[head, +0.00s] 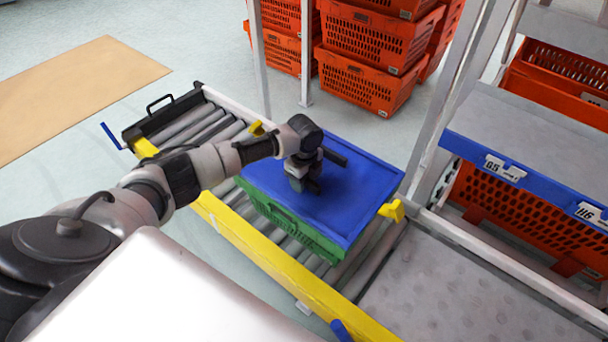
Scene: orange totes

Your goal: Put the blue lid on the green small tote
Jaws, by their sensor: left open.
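The green small tote (283,223) stands on the roller conveyor in the middle of the head view. The flat blue lid (352,202) lies over the top of the tote and covers its opening. The lid looks about level, but I cannot tell whether it is fully seated along every edge. My left gripper (306,187) is open and points down just over the lid's left-middle part. I cannot tell whether its fingertips touch the lid. My right gripper is not in view.
The roller conveyor (190,125) has yellow side rails (270,262). Orange totes (366,85) are stacked behind it. A grey shelf with a blue labelled edge (520,170) stands at right, with orange totes around it. A metal post (450,90) rises behind the lid.

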